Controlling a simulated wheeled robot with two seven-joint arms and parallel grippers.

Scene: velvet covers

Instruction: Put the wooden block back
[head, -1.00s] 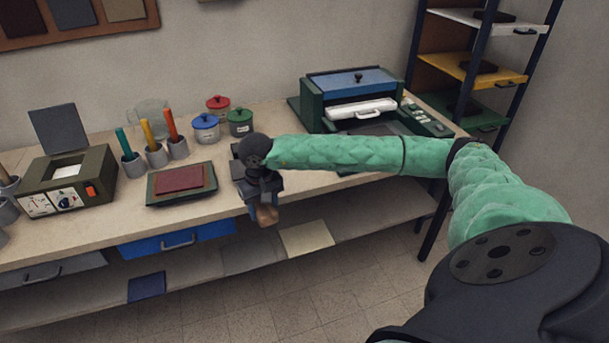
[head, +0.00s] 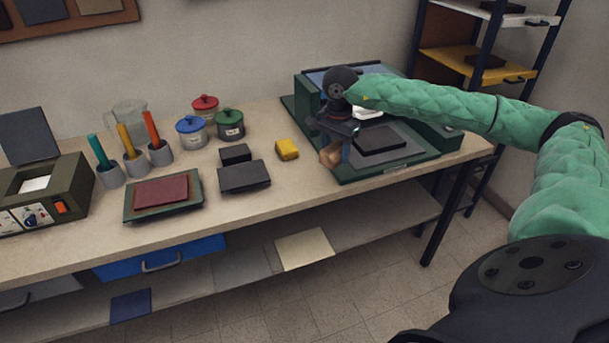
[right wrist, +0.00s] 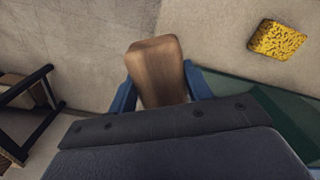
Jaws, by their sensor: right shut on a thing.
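The wooden block (right wrist: 156,68) is brown and held between the blue fingers of my right gripper (right wrist: 158,90) in the right wrist view. In the head view the block (head: 329,156) shows at the lower end of my right gripper (head: 337,150), which is shut on it. The gripper is above the left edge of the green machine (head: 372,173) on the bench. Whether the block touches anything below is hard to tell. My left gripper is not in view.
A yellow sponge (head: 287,149) lies left of the gripper and shows in the right wrist view (right wrist: 277,40). Black blocks (head: 244,177) lie farther left, beside a green tray (head: 190,206) with a red pad. Lidded jars (head: 230,125) stand behind. The bench front (head: 290,194) has bare room.

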